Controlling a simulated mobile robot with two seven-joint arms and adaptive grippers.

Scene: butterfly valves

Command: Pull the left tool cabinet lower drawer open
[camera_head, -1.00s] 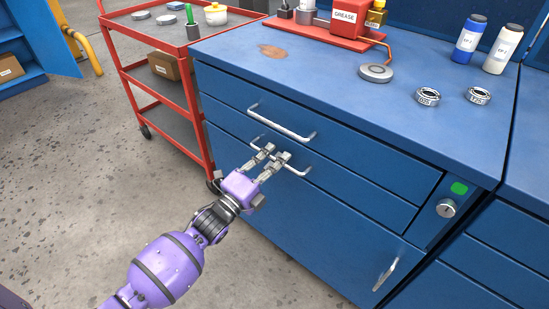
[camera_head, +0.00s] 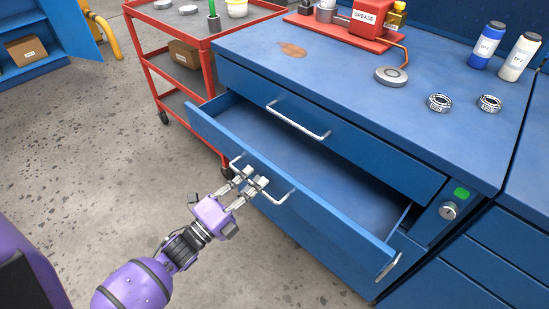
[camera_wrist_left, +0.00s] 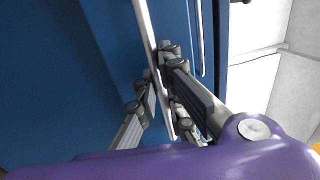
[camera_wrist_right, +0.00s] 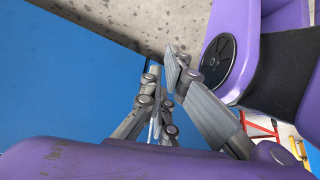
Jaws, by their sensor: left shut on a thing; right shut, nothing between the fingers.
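The blue tool cabinet (camera_head: 345,90) fills the middle of the head view. Its lower drawer (camera_head: 325,222) stands pulled out, with its empty-looking inside visible. My left gripper (camera_head: 250,182) is shut on this drawer's metal bar handle (camera_head: 280,199), near the middle of the bar. In the left wrist view the handle bar (camera_wrist_left: 149,35) runs between the fingers of the gripper (camera_wrist_left: 163,75). The upper drawer (camera_head: 340,150) is shut. My right gripper (camera_wrist_right: 165,85) shows only in its wrist view, shut and empty, with a blue surface (camera_wrist_right: 70,75) beyond it.
A red cart (camera_head: 207,70) stands left of the cabinet, close to the open drawer's far end. A grease unit (camera_head: 360,25), bearings (camera_head: 440,102) and bottles (camera_head: 487,45) stand on the cabinet top. The speckled floor (camera_head: 90,150) at left is clear.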

